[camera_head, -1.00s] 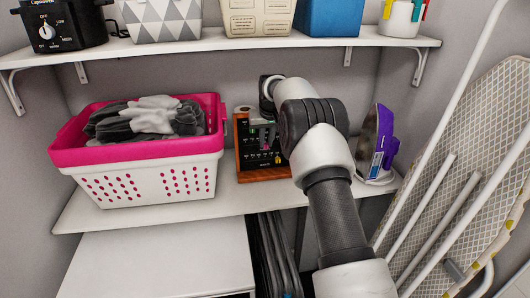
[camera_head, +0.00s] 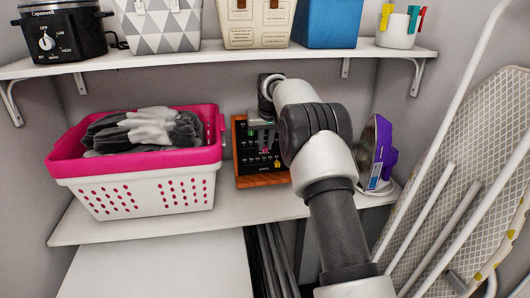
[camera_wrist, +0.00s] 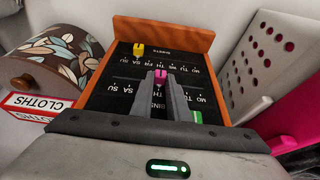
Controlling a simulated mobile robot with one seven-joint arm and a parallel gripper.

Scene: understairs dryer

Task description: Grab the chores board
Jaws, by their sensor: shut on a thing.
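The chores board (camera_head: 241,160) is a black panel with white lettering and an orange-brown wooden frame. It stands on the lower shelf, right of the laundry basket. In the wrist view the board (camera_wrist: 120,88) shows day letters and yellow, pink and green markers. My gripper (camera_head: 262,138) reaches it from above and in front. The fingers hide part of the lettering.
A pink and white laundry basket (camera_head: 140,190) with grey cloths stands left of the board. A purple iron (camera_head: 380,150) is to the right. A patterned roll (camera_wrist: 52,62) and a CLOTHS label (camera_wrist: 35,104) are close by. An ironing board (camera_head: 470,150) leans at right; the upper shelf (camera_head: 220,58) overhangs.

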